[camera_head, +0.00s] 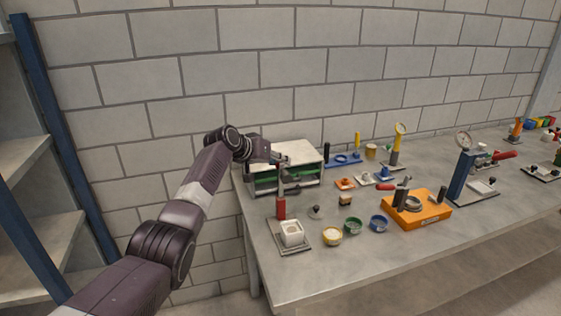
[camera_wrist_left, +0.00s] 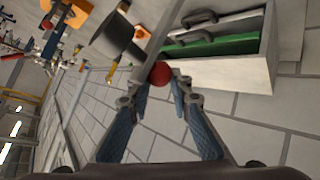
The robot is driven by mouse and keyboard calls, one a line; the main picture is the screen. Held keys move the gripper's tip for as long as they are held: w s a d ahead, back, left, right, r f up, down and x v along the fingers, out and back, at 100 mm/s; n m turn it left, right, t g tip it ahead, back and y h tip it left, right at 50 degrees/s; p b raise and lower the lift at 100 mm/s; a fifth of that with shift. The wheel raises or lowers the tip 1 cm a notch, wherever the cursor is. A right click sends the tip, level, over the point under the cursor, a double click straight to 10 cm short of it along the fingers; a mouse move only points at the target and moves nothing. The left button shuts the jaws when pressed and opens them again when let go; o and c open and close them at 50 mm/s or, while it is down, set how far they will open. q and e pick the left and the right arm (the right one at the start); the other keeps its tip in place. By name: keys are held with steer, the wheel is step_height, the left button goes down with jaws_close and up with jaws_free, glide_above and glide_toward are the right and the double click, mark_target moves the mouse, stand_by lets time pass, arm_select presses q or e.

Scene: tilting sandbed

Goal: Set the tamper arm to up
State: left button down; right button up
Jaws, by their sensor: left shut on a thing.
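The tamper stands at the near left of the bench, with a red post (camera_head: 281,207) on a grey base plate beside a white square mould (camera_head: 291,233). A thin upright part rises above the post to my left gripper (camera_head: 279,160). In the left wrist view a red ball knob (camera_wrist_left: 160,73) sits between the fingertips of my left gripper (camera_wrist_left: 160,80), which is shut on it. A dark grey cylinder (camera_wrist_left: 115,38) shows just beyond the knob; the exact tilt of the arm is hard to tell. My right gripper is not in view.
A white drawer cabinet (camera_head: 302,153) with green drawers stands right behind the gripper. Small bowls (camera_head: 353,226), an orange block fixture (camera_head: 425,214) and a blue press stand (camera_head: 463,178) are to the right. The bench's front edge strip is bare.

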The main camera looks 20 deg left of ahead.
arm_select(q)
steer(key=shift+s+a+f, duration=0.15)
steer(key=shift+f, duration=0.3)
steer(key=shift+s+a+f, duration=0.1)
steer(key=shift+f, duration=0.35)
steer(key=c, duration=1.7)
jaws_free()
steer(key=shift+a, duration=0.1)
steer(key=shift+c, duration=0.2)
steer(key=shift+w+f, duration=0.1)
steer(key=shift+r, duration=0.2)
steer(key=shift+r, duration=0.1)
steer(key=shift+s+a+r, duration=0.1)
steer(key=shift+s+r, duration=0.2)
steer(key=shift+r, duration=0.1)
steer(key=v, duration=1.1)
